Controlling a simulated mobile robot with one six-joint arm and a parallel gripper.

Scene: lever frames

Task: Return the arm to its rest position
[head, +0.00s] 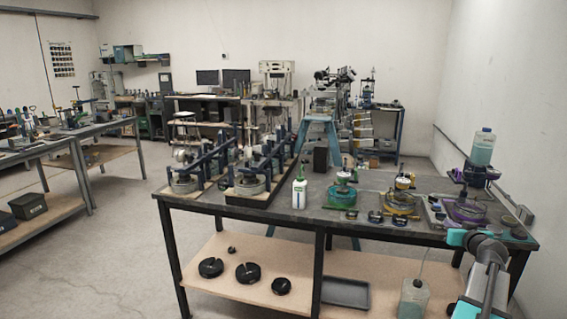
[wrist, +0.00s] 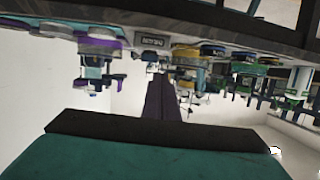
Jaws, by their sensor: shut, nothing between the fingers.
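My arm (head: 487,268) shows at the lower right of the head view, a grey link with teal joint caps, in front of the bench's right end. My gripper (wrist: 162,82) shows in the wrist view as two dark fingers side by side, closed together with nothing between them. Its fingers point toward the bench equipment, which appears upside down in that view. I cannot make out the fingers in the head view.
The dark workbench (head: 290,215) carries two lever frames (head: 255,178), a white bottle (head: 299,187), and green, yellow and purple-based devices. A lower shelf (head: 225,285) holds black discs and a tray (head: 346,293). Open floor (head: 100,255) lies to the left.

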